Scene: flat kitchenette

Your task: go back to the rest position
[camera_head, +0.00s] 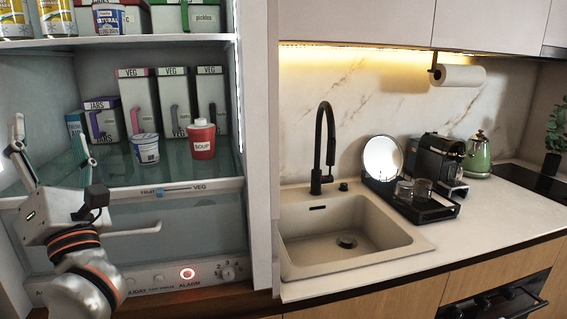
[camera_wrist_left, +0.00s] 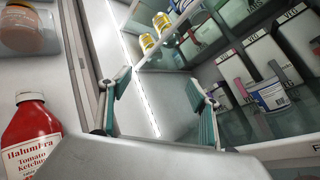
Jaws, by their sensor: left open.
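My left gripper (camera_head: 50,117) is open and empty, at the left in front of the open fridge's lower shelf. Its two fingers also show spread apart in the left wrist view (camera_wrist_left: 158,80), with nothing between them. In the head view it stands left of a white and blue tub (camera_head: 145,149) and a red soup container (camera_head: 201,139), apart from both. My right gripper is in neither view.
The fridge shelf (camera_head: 124,186) holds several VEG boxes (camera_head: 172,92). A ketchup bottle (camera_wrist_left: 31,136) stands at the left in the wrist view. To the right are the sink (camera_head: 345,240), a black tray (camera_head: 432,211) and a green kettle (camera_head: 478,157).

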